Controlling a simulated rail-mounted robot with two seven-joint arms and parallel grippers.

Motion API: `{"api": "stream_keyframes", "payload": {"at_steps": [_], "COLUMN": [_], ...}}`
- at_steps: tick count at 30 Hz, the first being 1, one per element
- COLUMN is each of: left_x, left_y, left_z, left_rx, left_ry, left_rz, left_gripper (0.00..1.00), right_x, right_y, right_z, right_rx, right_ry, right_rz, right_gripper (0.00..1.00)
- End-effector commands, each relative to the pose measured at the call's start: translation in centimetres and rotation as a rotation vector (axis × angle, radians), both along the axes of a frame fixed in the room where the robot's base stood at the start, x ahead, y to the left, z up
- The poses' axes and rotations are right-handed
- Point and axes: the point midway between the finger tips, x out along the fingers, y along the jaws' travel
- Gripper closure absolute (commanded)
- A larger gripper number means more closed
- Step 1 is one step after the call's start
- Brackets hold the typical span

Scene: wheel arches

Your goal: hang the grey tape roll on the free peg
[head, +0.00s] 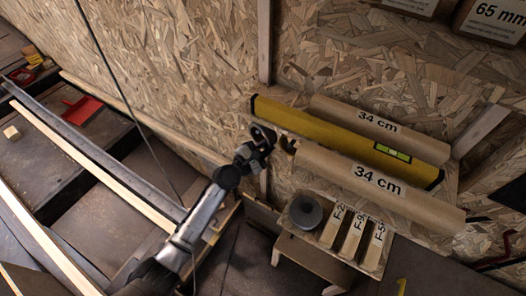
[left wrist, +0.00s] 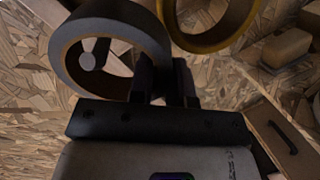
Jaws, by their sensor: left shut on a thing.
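The grey tape roll (left wrist: 66,62) is held at its rim between the fingers of my left gripper (left wrist: 168,85). In the head view the roll (head: 264,131) shows small and dark at the gripper (head: 262,145), in front of the chipboard wall. A grey peg with a round end (left wrist: 92,60) shows within the roll's opening in the left wrist view. I cannot tell whether the peg passes through the roll or stands behind it. A yellow-brown roll (left wrist: 247,37) is just right of the grey roll. My right gripper is not in view.
Cardboard tubes (head: 372,180) and a yellow spirit level (head: 335,138) lie right of my gripper. Below them a small shelf (head: 330,259) bears a dark round thing (head: 305,211) and several labelled blocks (head: 352,236). A red dustpan (head: 82,110) lies at left.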

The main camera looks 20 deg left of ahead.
Motion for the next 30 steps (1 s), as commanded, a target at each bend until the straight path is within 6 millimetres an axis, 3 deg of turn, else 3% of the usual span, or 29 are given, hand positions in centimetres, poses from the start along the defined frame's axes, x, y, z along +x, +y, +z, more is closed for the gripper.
{"api": "stream_keyframes", "payload": {"at_steps": [13, 30], "left_x": [1.8, 2.0], "left_y": [-0.3, -0.4], "left_z": [-0.8, -1.1], "left_rx": [0.0, 0.0], "left_ry": [-0.001, -0.001], "left_rz": [-0.001, -0.001], "left_gripper": [1.0, 1.0], "right_x": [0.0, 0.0], "right_y": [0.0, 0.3], "right_z": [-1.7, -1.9], "right_rx": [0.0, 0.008], "right_ry": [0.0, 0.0], "right_rz": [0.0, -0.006], "right_gripper": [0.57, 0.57]}}
